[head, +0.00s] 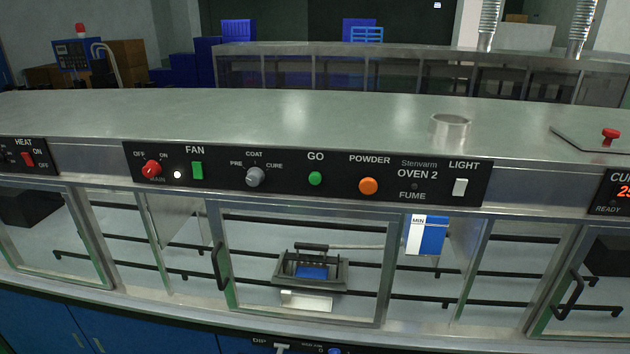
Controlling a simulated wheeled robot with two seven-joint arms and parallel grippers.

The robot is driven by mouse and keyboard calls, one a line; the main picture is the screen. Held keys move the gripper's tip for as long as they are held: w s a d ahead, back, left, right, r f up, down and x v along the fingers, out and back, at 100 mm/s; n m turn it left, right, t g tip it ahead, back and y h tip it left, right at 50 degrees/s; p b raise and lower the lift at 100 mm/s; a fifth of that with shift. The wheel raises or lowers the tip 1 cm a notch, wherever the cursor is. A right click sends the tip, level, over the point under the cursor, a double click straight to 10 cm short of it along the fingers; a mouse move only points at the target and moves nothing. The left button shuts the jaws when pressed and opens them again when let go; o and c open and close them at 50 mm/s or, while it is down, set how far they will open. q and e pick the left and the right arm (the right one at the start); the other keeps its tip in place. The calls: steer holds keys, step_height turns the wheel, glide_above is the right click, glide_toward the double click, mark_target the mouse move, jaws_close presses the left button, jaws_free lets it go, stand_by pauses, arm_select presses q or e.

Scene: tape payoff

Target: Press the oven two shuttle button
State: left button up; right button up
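The oven two control panel (310,175) runs along the front edge of the steel top and reads "OVEN 2". No label on it reads "shuttle". It carries a red knob (151,169), a green FAN switch (197,170), a grey COAT knob (255,177), a round green GO button (315,179), an orange POWDER button (368,186) and a white LIGHT switch (460,187). A lower panel (300,346) with a blue button (335,351) is cut off by the bottom edge; its labels are hard to read. Neither of my grippers is in view.
Below the panel, a framed glass door (305,221) with a black handle (218,267) fronts a chamber. A dark carriage with a blue piece (311,272) sits on rails inside. A short metal collar (450,131) and a red-knobbed lid (610,137) are on the top.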

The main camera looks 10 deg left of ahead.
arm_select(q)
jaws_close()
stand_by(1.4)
